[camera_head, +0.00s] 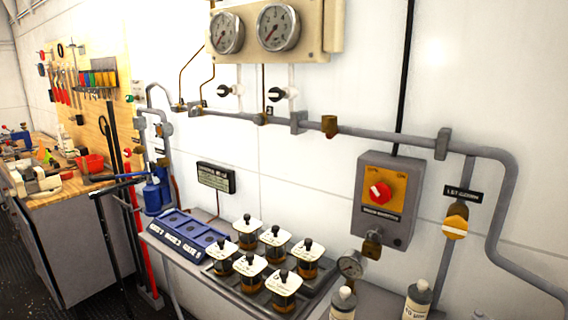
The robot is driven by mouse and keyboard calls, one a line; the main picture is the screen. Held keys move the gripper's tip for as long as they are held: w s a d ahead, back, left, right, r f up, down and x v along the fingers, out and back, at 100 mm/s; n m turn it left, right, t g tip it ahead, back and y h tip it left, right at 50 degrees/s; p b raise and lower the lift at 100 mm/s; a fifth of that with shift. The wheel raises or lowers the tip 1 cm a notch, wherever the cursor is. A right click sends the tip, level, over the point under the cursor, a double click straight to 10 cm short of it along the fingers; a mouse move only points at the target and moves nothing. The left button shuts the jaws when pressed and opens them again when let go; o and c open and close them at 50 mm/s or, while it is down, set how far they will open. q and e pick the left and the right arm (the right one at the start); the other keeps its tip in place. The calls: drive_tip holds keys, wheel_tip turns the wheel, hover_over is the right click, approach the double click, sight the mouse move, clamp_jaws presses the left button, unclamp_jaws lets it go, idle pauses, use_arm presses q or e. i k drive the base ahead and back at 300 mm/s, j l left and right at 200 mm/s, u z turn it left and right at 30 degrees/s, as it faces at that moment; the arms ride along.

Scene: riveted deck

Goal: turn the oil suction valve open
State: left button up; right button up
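A yellow valve handle (455,222) sits on the grey vertical pipe at the right, under a small black label (463,193) whose text is too small to read surely. It may be the oil suction valve, but I cannot confirm this from the label. Two smaller black-and-white valve knobs show under the gauges, a left one (225,91) and a right one (277,94). Neither of my grippers shows in the head view.
A grey box with a red rotary switch (380,193) is on the wall. Below, a shelf holds several oil sample jars (250,265), a blue tray (178,236) and two bottles (417,300). A pressure gauge (350,266) stands near the bottles. A workbench (62,208) is at the left.

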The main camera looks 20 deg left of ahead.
sight(127, 151)
drive_tip(key=u, duration=1.2)
